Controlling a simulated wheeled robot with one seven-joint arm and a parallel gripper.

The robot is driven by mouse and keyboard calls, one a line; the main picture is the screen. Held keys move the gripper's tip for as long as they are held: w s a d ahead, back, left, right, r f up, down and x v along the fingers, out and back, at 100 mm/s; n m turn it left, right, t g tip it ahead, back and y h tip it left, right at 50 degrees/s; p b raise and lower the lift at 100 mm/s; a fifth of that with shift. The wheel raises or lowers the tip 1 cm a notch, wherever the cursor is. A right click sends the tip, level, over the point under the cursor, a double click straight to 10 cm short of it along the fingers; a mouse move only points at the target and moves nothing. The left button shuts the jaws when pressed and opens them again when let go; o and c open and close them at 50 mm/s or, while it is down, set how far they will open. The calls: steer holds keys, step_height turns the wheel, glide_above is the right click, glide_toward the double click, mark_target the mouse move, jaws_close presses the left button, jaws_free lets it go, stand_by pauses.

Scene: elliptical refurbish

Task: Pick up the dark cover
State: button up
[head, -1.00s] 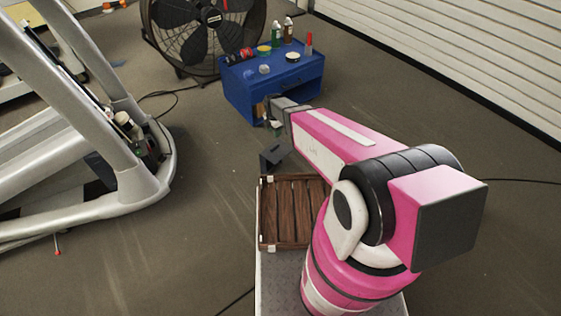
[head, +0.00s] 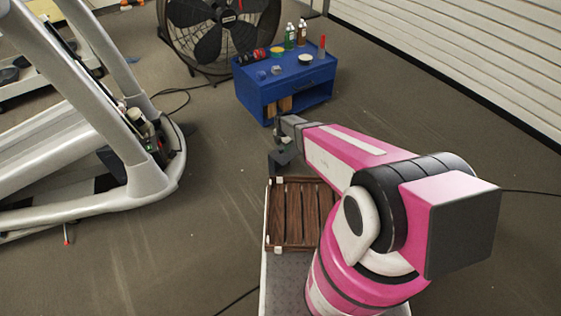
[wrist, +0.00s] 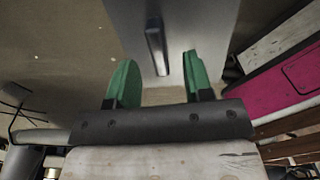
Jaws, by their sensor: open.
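A dark panel (head: 112,160), which may be the dark cover, shows partly behind the grey frame of the exercise machine at left in the head view. I cannot tell its full shape. My gripper (head: 284,152) hangs at the end of the pink arm, near the far end of the wooden crate and well right of the panel. In the wrist view my gripper (wrist: 156,62) has two green fingers apart with nothing held between them. A grey surface with a dark bar lies beyond the fingers. No dark cover is clearly seen there.
The exercise machine (head: 150,185) fills the left. A blue cabinet (head: 256,92) with bottles and small items stands ahead, with a large fan (head: 222,30) behind it. A wooden crate (head: 270,246) is close below my arm. Bare floor lies between machine and crate.

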step_height(320, 180, down, 2)
steer(key=shift+f, duration=0.1)
jaws_close()
